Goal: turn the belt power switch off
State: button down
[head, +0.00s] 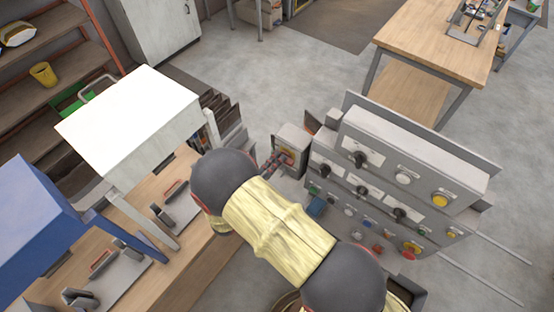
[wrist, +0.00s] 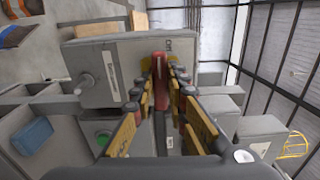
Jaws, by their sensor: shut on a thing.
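The belt power switch is a grey box (head: 291,140) at the left end of the control panel, with a red handle on its front. In the wrist view, the grey box (wrist: 95,68) fills the upper middle. Its red handle (wrist: 159,72) stands upright between the yellow-padded fingers. My gripper (wrist: 160,82) is shut on this handle. In the head view, my gripper (head: 274,161) reaches the front of the box, and my arm comes in from the lower right. Fingers partly hide the handle and the label behind it.
The grey control panel (head: 412,150) with several knobs and buttons stands right of the switch box. A wooden bench (head: 180,262) with clamps lies at left, under a white-topped machine (head: 130,118). A wooden table (head: 430,45) stands behind.

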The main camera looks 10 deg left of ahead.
dwell(0.6)
jog(key=c, duration=1.8)
grip_release()
jog(key=shift+o, duration=0.2)
jog(key=v, duration=1.2)
